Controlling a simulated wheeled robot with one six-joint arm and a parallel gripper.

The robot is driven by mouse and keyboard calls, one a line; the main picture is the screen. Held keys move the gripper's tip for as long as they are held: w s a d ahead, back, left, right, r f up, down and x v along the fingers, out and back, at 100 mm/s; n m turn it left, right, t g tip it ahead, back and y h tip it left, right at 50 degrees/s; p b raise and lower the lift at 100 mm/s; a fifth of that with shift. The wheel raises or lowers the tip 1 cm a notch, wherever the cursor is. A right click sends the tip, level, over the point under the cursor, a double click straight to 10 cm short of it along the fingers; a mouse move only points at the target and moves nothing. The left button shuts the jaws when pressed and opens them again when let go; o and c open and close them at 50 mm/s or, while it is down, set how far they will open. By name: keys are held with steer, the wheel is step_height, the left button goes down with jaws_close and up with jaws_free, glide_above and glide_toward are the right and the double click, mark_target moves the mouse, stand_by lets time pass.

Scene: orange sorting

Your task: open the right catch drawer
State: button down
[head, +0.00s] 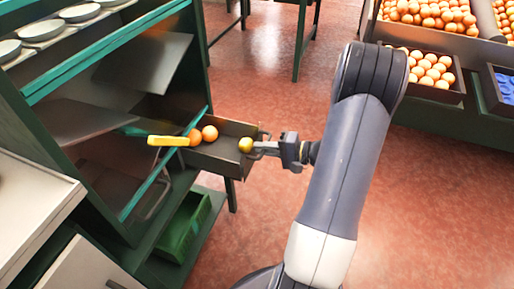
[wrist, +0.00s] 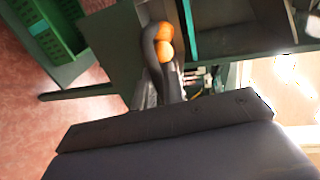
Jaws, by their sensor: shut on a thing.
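The right catch drawer (head: 235,128) is a dark box standing out from the green sorting frame in the head view. Two oranges (head: 210,132) lie inside it, and a yellower one (head: 246,145) shows at its outer end. My gripper (head: 265,149) is at the drawer's outer end, shut on the drawer handle (head: 263,135). My fingertips' contact with the handle is partly hidden there.
A green crate (head: 184,227) stands on the low shelf below. Orange-filled crates (head: 455,97) and a blue-lined crate (head: 497,101) stand at the upper right. Red floor (head: 265,85) is free beyond the drawer.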

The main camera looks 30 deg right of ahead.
steer(key=c, duration=1.6)
jaws_free()
steer(key=shift+c, duration=0.2)
steer(key=v, duration=1)
steer(key=shift+s+d, duration=0.25)
steer(key=shift+s, duration=0.05)
steer(key=x, duration=1.1)
steer(key=shift+w+r, duration=0.1)
steer(key=shift+w, duration=0.05)
steer(key=shift+a, duration=0.15)
